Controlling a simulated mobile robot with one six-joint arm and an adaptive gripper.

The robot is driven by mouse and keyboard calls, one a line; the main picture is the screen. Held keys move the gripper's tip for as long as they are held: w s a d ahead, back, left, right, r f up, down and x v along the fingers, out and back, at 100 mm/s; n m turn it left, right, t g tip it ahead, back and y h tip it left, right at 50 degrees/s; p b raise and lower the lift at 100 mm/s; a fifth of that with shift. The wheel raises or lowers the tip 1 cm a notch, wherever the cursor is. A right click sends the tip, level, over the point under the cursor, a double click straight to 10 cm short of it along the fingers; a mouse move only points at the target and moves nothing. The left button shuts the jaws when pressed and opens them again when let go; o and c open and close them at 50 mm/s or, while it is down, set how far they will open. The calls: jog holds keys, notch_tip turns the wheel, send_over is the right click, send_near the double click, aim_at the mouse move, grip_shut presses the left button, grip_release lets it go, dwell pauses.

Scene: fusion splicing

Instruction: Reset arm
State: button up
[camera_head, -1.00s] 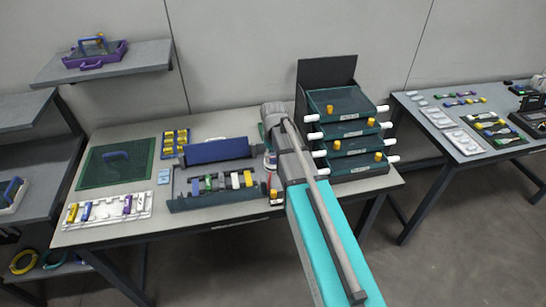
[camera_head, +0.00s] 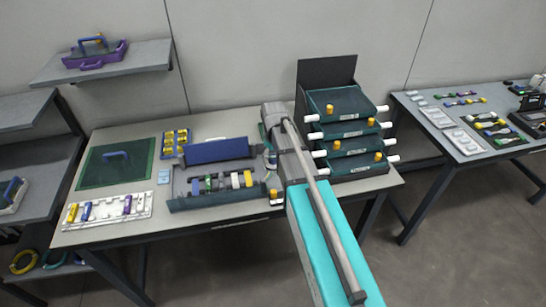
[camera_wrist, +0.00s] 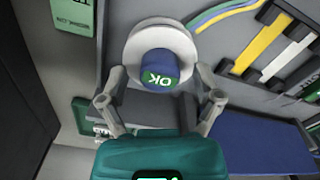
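My gripper (camera_wrist: 160,88) shows in the wrist view with its two grey fingers spread apart. A round white piece with a blue cap marked "OK" (camera_wrist: 159,66) lies between and beyond the fingertips; I see no finger clearly touching it. In the head view my arm reaches over the middle table, and its end is near the right end of the grey tray (camera_head: 216,200), left of the drawer stack. The fingers are mostly hidden there by the arm.
The drawer stack (camera_head: 345,103) with white side handles stands close right of my arm. A blue panel (camera_head: 216,150), green mat (camera_head: 116,175) and white tray (camera_head: 106,222) occupy the table's left. A second table (camera_head: 462,152) stands right; a shelf (camera_head: 104,77) hangs upper left.

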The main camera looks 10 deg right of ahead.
dwell(0.4)
jog(key=s+r+m+p, duration=0.1)
jog(key=s+r, duration=0.1)
jog(key=s, duration=0.3)
jog(key=s+r+m+p, duration=0.1)
jog(key=s+p, duration=0.1)
jog(key=s, duration=0.3)
jog(key=s+r+m+p, duration=0.2)
jog(key=s, duration=0.3)
jog(key=shift+s+a+r, duration=0.1)
jog(key=shift+s+r, duration=0.15)
jog(key=shift+r, duration=0.05)
jog(key=shift+s+p, duration=0.3)
jog(key=shift+s, duration=0.05)
jog(key=shift+w, duration=0.1)
jog(key=shift+c, duration=0.2)
dwell(0.5)
